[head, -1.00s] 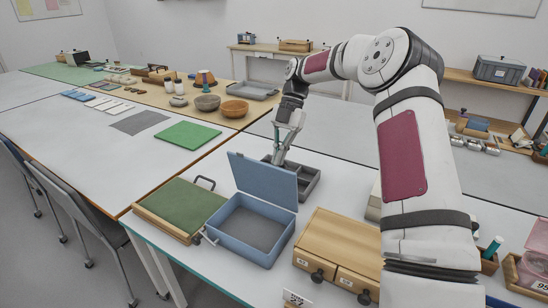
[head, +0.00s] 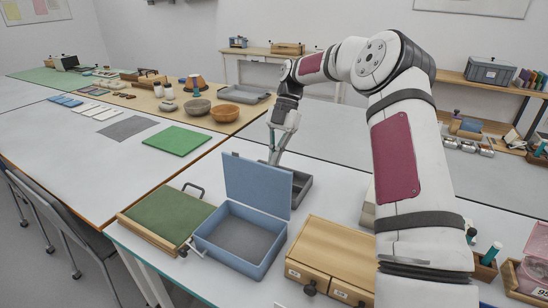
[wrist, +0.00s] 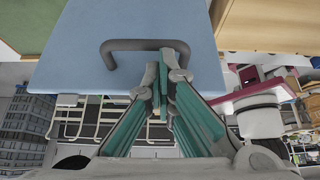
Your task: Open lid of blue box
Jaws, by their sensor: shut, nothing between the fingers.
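The blue box (head: 265,255) stands on the near table with its grey inside showing. Its blue lid (head: 255,183) stands up at the box's far edge, so the box is open. In the wrist view the lid's outer face (wrist: 175,20) fills the upper middle, with a dark grey handle (wrist: 146,45) on it. My gripper (head: 272,160) is behind the lid, its tips partly hidden by it. In the wrist view my gripper (wrist: 166,75) is shut and empty, its tips close to the handle's right end. I cannot tell whether they touch it.
A green-topped wooden board (head: 170,215) lies left of the box, and a wooden drawer unit (head: 335,255) stands close on its right. A dark grey tray (head: 300,187) sits behind the lid. The left white table (head: 80,150) has much clear room.

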